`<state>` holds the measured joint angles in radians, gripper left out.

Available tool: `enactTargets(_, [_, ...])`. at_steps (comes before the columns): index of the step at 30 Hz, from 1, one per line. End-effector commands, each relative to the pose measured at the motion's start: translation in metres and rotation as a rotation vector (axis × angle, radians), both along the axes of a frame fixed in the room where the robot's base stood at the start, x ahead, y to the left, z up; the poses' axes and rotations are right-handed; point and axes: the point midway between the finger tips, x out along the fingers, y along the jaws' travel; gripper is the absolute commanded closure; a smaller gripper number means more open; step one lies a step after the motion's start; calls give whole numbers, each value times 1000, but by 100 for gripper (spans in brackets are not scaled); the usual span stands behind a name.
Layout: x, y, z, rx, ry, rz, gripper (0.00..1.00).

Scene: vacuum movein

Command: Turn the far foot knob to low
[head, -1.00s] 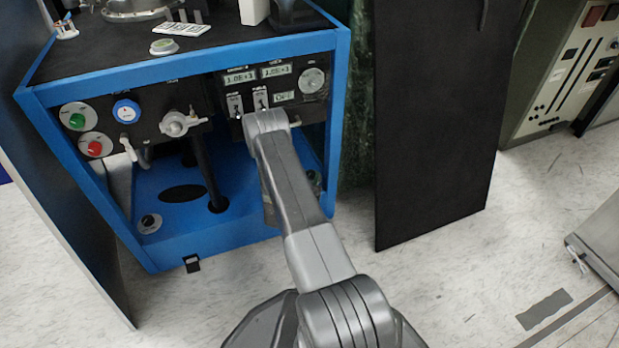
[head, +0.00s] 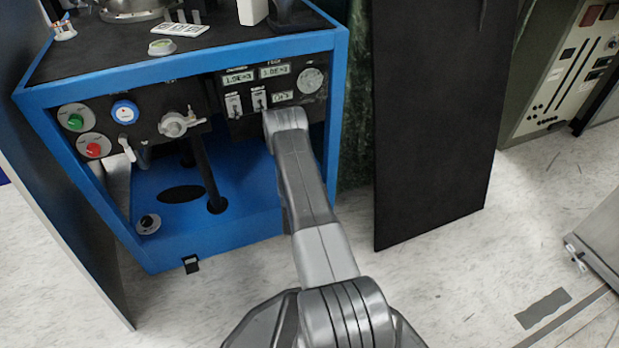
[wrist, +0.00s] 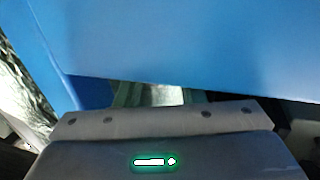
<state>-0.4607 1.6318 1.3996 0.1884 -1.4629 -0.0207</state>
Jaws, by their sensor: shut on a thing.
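My gripper (wrist: 148,95) shows in the wrist view only as a narrow piece past its grey body, close under a blue frame panel (wrist: 180,45). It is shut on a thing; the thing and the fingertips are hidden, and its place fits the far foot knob. In the head view my own arm hides the gripper and the right part of the blue cabinet's base, where that knob sits. Another foot knob (head: 148,223), dark with a pale dial, sits at the left front of the blue base (head: 240,233).
The control panel (head: 240,118) with displays and switches is above the base. A green button (head: 75,121), a red button (head: 94,150) and a valve (head: 174,125) are at its left. A black board (head: 430,130) stands at the right. The floor in front is clear.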

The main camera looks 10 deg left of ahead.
Motion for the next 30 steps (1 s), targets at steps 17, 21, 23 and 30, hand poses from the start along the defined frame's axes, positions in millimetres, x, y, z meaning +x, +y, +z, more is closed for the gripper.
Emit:
enactTargets(17, [0, 0, 0, 0, -1, -19, 43])
enactTargets(21, [1, 2, 1, -1, -3, -67, 43])
enactTargets(23, [0, 2, 1, -1, -2, -99, 43])
enactTargets(30, [0, 5, 1, 1, -3, -242, 43])
